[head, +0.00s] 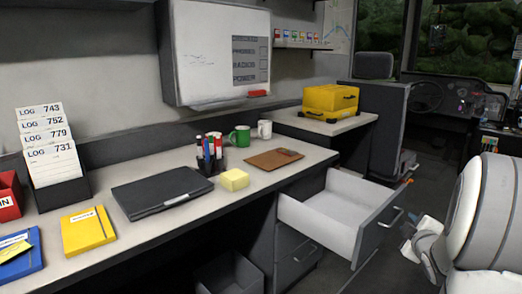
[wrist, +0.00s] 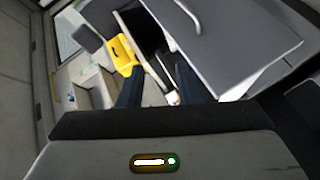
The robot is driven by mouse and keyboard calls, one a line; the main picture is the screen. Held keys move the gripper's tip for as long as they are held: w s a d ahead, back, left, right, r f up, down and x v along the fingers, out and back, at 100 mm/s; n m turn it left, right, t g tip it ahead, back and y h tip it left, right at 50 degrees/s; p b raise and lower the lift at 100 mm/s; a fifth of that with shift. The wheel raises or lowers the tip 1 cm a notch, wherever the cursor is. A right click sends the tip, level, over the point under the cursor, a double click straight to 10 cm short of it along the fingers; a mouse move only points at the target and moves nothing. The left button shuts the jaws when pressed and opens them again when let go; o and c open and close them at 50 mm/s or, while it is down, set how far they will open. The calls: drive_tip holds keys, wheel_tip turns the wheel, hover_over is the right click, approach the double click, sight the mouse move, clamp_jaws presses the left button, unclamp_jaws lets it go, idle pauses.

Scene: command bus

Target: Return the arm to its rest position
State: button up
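My arm comes in at the right edge of the head view, in front of the open drawer (head: 335,205). My gripper (head: 408,238) is low beside the drawer's front panel, over the aisle; whether it touches the panel cannot be told. In the wrist view my gripper (wrist: 159,68) shows two dark blue fingers set apart, with nothing clearly held between them. The wrist view is tilted, with the grey drawer front and its handle (wrist: 190,12) at the top.
A yellow case (head: 330,101) stands behind on a counter. The drawer juts into the aisle. The driver's seat is beyond.

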drive_tip(key=s+a+r+m+g+p, duration=0.2)
drive_tip(key=a+r+m+g+p, duration=0.15)
drive_tip(key=a+r+p, duration=0.55)
drive_tip(key=s+a+r+m+g+y+p, duration=0.2)
drive_tip(key=s+a+r+m+g+p, duration=0.1)
drive_tip(key=s+a+r+p, duration=0.4)
drive_tip(key=s+a+r+m+g+y+p, duration=0.2)
drive_tip(key=s+a+r+g+p, duration=0.3)
drive_tip(key=s+a, duration=0.8)
wheel_tip(320, 180, up, 3)
drive_tip(key=a+m+p, duration=0.1)
drive_tip(key=a+p, duration=0.1)
drive_tip(key=p, duration=0.1)
drive_tip(key=shift+s+a+y, duration=0.25)
drive_tip(key=shift+s+y, duration=0.05)
